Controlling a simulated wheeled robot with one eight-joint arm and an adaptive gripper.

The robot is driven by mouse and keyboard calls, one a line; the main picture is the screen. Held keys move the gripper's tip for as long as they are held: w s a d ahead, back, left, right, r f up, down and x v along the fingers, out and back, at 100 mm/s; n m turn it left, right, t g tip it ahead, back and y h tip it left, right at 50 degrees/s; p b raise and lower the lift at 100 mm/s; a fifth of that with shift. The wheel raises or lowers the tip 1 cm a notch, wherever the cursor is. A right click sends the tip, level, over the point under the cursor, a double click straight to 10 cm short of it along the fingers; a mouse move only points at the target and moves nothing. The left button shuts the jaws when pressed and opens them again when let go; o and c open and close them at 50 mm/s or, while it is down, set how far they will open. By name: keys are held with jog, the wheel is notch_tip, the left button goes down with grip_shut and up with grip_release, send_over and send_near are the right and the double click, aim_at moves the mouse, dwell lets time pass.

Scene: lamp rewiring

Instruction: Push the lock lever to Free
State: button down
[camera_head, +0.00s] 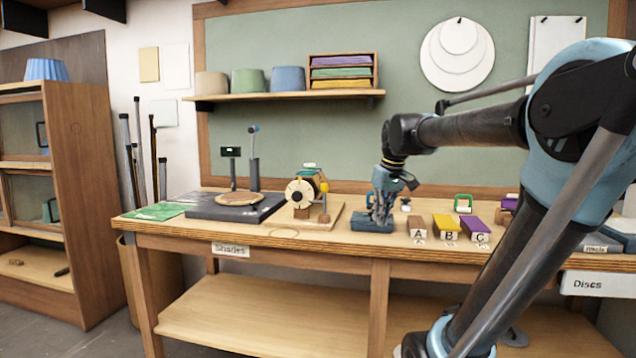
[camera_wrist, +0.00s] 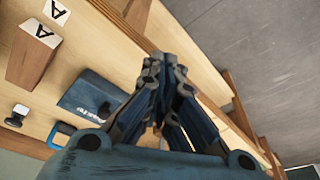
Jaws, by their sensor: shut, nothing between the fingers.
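My gripper (camera_head: 382,212) points down at the bench, in front of or over a blue block-like fixture (camera_head: 365,225). Its fingers look shut and empty in the wrist view (camera_wrist: 168,68). In the wrist view the blue fixture (camera_wrist: 85,92) lies left of the fingers, with a small dark part (camera_wrist: 104,109) on it. A round winder-like device (camera_head: 301,192) with a yellow knob (camera_head: 324,187) stands left of my gripper. I cannot tell which part is the lock lever, nor whether my gripper touches the fixture.
Blocks labelled A (camera_head: 418,228), B (camera_head: 447,227) and C (camera_head: 476,230) stand right of my gripper. A dark platform with a round wooden disc (camera_head: 239,198) lies further left. A small black-and-white knob (camera_head: 406,204) stands behind. The bench front (camera_head: 285,234) is mostly clear.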

jog(key=w+a+r+n+y, duration=0.1)
jog(key=w+a+r+n, duration=0.1)
jog(key=w+a+r, duration=0.5)
jog(key=w+a+r+n, duration=0.3)
jog(key=w+a+r, duration=0.5)
jog(key=w, duration=0.6)
jog(key=a, duration=0.2)
jog(key=shift+w+a+r+n+y, duration=0.2)
jog(key=shift+a+r+n+y, duration=0.1)
jog(key=shift+a+y, duration=0.1)
jog(key=x, duration=1)
jog(key=shift+s, duration=0.15)
jog(key=shift+s, duration=0.1)
